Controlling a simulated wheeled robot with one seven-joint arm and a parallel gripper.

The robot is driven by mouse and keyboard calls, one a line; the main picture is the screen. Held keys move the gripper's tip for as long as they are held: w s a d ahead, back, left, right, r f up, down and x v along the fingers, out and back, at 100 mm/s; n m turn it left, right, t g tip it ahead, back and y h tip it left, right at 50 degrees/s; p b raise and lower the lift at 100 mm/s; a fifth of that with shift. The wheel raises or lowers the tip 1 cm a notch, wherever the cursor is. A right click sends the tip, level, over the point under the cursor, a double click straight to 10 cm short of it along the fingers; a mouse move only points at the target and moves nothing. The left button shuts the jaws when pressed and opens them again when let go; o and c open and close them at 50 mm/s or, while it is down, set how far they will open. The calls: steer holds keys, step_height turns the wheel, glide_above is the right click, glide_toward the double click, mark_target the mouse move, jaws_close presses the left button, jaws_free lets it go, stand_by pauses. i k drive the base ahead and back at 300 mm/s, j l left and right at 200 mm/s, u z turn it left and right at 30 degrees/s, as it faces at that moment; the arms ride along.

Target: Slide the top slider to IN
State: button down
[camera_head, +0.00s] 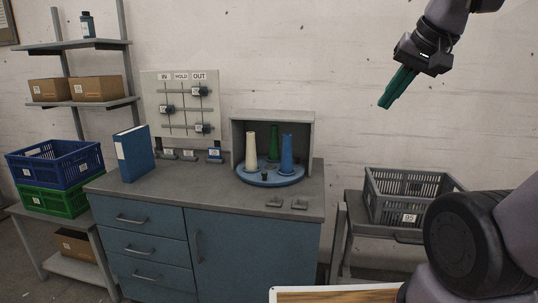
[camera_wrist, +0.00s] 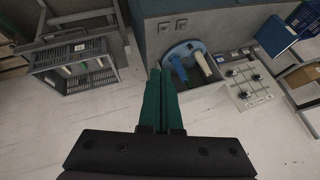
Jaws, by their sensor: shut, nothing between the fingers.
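A pale slider board (camera_head: 153,90) stands at the back of the cabinet, with column labels IN, HOLD and OUT. The top slider (camera_head: 199,91) sits at the right, under OUT. The middle slider (camera_head: 168,109) is at the left, under IN, and the bottom slider (camera_head: 202,128) is at the right, under OUT. My gripper (camera_head: 385,105), with green fingers, is shut and empty, raised in the air far to the right of the board. In the wrist view my gripper (camera_wrist: 159,72) points away from the board (camera_wrist: 241,100), which shows at the right.
An open grey box (camera_head: 305,122) holds a blue turntable (camera_head: 268,180) with white, green and blue cones, right of the board. A blue binder (camera_head: 134,152) stands on the cabinet, left of the board's lower edge. A grey crate (camera_head: 410,188) stands at the right. The air before the wall is clear.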

mark_target(197, 90)
steer(key=i+j, duration=0.25)
steer(key=j, duration=0.2)
steer(key=i+j+u, duration=0.1)
steer(key=j, duration=0.3)
steer(key=i+j, duration=0.35)
steer(key=i+j+u, duration=0.1)
steer(key=i+j, duration=0.15)
steer(key=j, duration=0.25)
steer(key=i+j, duration=0.25)
steer(key=j, duration=0.15)
